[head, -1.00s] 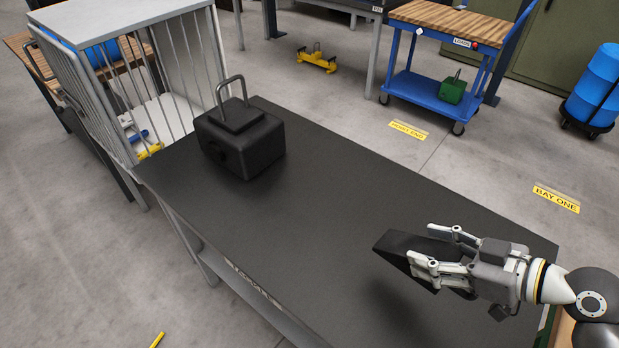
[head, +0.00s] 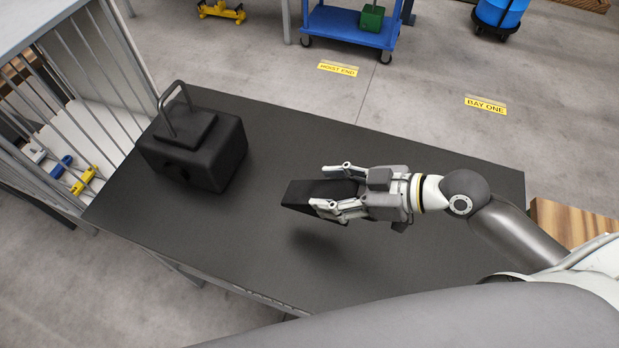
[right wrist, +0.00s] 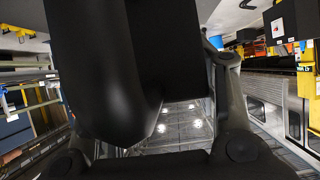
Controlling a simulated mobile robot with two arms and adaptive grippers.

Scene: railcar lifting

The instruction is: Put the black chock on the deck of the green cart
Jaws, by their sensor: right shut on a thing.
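The black chock (head: 302,194) is a dark wedge-like block held between the fingers of my right gripper (head: 332,189). The gripper is shut on it and holds it above the dark table top (head: 270,265), with a shadow beneath. In the right wrist view the chock (right wrist: 165,50) fills the middle between the fingers and hides much behind it. I cannot make out a green cart in the head view. My left gripper is not in view.
A large black block with a handle (head: 205,155) stands on the table's left part. A barred cage (head: 75,110) adjoins the left end. A blue cart (head: 350,27) carrying a green box (head: 371,18) is beyond. A wooden surface (head: 565,222) lies at right.

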